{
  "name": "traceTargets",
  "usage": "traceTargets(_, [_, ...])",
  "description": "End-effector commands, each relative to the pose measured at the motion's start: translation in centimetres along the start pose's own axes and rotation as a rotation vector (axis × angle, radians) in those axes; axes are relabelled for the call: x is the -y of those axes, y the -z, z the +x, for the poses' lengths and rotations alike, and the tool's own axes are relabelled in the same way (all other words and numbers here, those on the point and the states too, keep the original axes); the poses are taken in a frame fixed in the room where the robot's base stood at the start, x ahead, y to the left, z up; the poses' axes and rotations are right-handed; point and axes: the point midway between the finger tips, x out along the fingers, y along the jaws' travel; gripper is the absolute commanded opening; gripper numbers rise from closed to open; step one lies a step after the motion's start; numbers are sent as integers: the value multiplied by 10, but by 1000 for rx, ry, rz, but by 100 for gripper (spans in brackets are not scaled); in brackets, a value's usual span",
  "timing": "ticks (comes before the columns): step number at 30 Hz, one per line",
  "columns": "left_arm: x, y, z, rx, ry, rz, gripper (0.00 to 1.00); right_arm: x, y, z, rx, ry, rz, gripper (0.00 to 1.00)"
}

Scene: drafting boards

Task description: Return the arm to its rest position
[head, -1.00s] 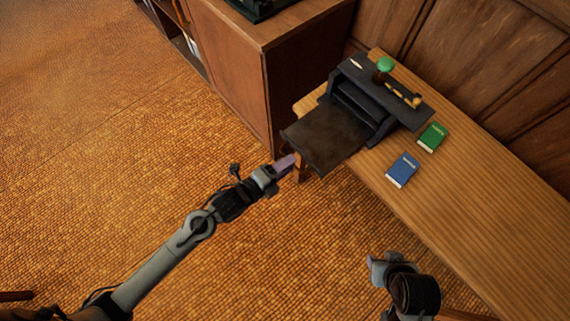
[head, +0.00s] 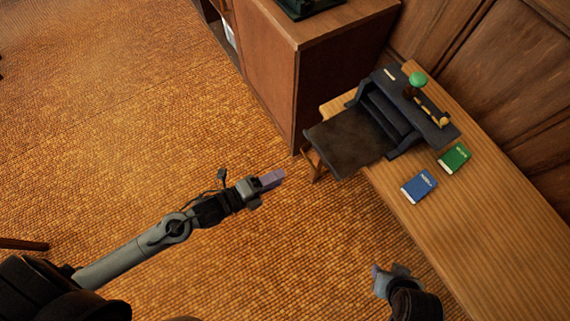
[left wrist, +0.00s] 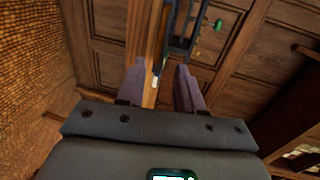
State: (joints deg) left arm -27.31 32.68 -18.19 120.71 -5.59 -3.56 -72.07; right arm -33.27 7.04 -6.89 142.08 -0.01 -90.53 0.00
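My left gripper (head: 275,178) hangs over the tan woven floor in the head view, left of the wooden desk (head: 480,240) and apart from it. In the left wrist view its two purple fingers (left wrist: 160,78) stand apart with nothing between them, so it is open and empty. My right gripper (head: 378,278) shows at the bottom of the head view, near the desk's front edge. Its fingers are too small and turned away to tell whether they are open.
A wooden cabinet (head: 270,75) stands behind.

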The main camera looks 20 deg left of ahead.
Motion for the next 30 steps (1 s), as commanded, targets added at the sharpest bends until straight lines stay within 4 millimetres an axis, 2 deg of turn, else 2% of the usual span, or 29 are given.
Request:
traceTargets(6, [0, 0, -8, -1, 1, -1, 36, 0, 0, -2, 0, 0, 0, 43])
traceTargets(22, [2, 5, -7, 12, 10, -32, 36, 1, 1, -3, -1, 3, 4, 43])
traceTargets(27, [36, 4, -3, 86, 71, -119, 36, 1, 2, -6, -1, 5, 6, 43])
traceTargets(30, [46, -8, -4, 189, 9, -280, 36, 1, 3, -8, -2, 5, 7, 43])
